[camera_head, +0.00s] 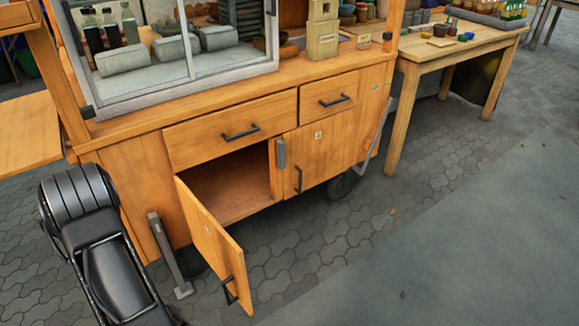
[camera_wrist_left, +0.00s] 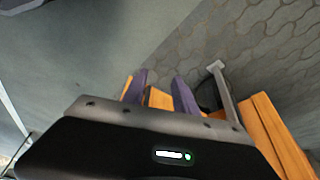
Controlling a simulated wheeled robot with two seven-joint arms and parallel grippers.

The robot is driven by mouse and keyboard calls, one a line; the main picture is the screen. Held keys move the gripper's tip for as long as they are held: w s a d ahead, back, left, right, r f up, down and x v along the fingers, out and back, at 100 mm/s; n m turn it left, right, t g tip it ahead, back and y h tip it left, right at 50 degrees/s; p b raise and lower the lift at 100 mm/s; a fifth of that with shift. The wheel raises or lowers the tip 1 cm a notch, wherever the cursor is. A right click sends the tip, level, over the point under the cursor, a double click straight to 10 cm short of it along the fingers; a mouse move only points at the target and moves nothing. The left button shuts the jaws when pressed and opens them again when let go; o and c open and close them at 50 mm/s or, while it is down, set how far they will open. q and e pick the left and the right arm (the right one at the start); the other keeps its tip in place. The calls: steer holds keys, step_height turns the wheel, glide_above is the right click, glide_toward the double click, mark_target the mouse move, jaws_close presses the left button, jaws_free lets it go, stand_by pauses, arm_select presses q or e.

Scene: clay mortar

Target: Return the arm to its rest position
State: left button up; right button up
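My left arm (camera_head: 105,250) comes in at the lower left of the head view, beside the wooden cart; its gripper is outside that view. In the left wrist view my left gripper (camera_wrist_left: 160,92) shows two purple fingers standing apart. Orange wood shows between and beside the fingers, and I cannot tell whether they touch it. My right arm and gripper are in neither view.
The cart (camera_head: 130,170) has its lower left door (camera_head: 213,240) swung open, showing an empty-looking compartment (camera_head: 232,180). A grey metal leg (camera_head: 168,255) stands by my left arm. A wooden table (camera_head: 445,50) is at the right. Paving (camera_head: 420,180) in front is clear.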

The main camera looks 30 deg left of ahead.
arm_select(q)
steer(key=w+d+f+n+h, duration=0.1)
steer(key=w+d, duration=0.2)
steer(key=d, duration=0.4)
steer(key=w+d+f+n+g, duration=0.1)
steer(key=w+d+n, duration=0.1)
steer(key=d, duration=0.5)
steer(key=w+d+f+n+h, duration=0.1)
steer(key=w+d, duration=0.2)
steer(key=d, duration=0.4)
steer(key=s+d+r+m+g+h, duration=0.1)
steer(key=s+d+m+g+h, duration=0.2)
steer(key=d, duration=1.6)
step_height(320, 180, up, 16)
steer(key=p, duration=1.6)
steer(key=shift+s+a+n+t+y, duration=0.2)
steer(key=shift+s+n+t+y, duration=0.1)
steer(key=shift+n+y, duration=0.1)
steer(key=shift+a, duration=0.1)
